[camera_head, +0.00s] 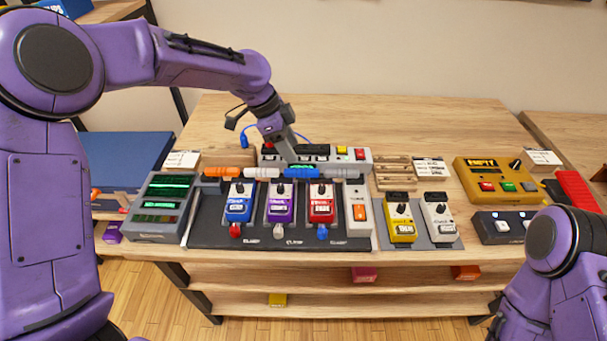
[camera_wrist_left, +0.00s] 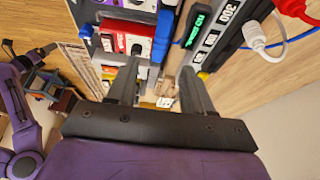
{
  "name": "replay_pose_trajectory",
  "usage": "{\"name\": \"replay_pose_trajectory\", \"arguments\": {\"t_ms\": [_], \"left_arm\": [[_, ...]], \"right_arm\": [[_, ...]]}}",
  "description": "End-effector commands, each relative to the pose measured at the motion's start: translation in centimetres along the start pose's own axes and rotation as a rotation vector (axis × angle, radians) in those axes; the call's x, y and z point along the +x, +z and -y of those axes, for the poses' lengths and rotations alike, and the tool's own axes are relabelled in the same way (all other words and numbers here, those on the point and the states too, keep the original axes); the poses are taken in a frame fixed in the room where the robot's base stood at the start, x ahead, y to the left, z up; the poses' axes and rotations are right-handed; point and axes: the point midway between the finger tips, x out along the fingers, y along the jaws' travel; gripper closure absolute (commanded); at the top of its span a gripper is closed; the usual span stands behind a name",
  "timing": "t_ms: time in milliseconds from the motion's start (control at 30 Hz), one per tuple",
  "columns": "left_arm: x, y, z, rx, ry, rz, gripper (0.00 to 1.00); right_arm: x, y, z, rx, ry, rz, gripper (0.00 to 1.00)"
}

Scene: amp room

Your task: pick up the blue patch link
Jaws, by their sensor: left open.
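The blue patch link (camera_head: 302,173) is a short blue bar lying in a row with orange, white and grey links, behind the pedals on the table. My left gripper (camera_head: 292,160) reaches down from behind, with its tips close above the row near the blue link. In the left wrist view the two fingers (camera_wrist_left: 160,70) are apart, with nothing held between them. A blue bar (camera_wrist_left: 162,38), which looks like the same link, shows just beyond the fingertips, between them. I cannot tell if a finger touches it. My right arm shows at the lower right, its gripper out of sight.
Blue, purple and red pedals (camera_head: 320,204) stand on a dark board just in front of the links. A grey device (camera_head: 358,155) with lit buttons is close behind. A blue cable (camera_head: 245,136) hangs near the left wrist.

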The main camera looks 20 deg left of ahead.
Motion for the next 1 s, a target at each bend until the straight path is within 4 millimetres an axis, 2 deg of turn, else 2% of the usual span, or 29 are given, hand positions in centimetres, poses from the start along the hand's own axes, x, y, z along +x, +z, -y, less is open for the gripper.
{"name": "replay_pose_trajectory", "arguments": {"t_ms": [500, 733, 767, 900, 1000], "left_arm": [[7.6, 0.6, -0.1, -0.004, 0.000, 0.002, 0.49], [8.1, 0.5, -0.1, -0.003, -0.001, 0.000, 0.49], [8.1, 0.5, -0.1, -0.003, -0.001, 0.000, 0.52], [8.1, 0.5, -0.1, -0.002, -0.001, 0.000, 0.98], [8.1, 0.5, -0.1, -0.002, -0.001, 0.000, 1.00]], "right_arm": [[-1.8, -0.8, -0.1, 0.000, -0.001, -0.001, 0.26], [-1.7, -0.8, -0.1, 0.000, -0.001, -0.001, 0.26], [-1.7, -0.8, -0.1, 0.000, 0.000, -0.001, 0.26], [-1.7, -0.8, -0.1, 0.000, 0.000, -0.001, 0.26], [-1.7, -0.8, -0.1, 0.000, 0.000, -0.001, 0.26]]}}
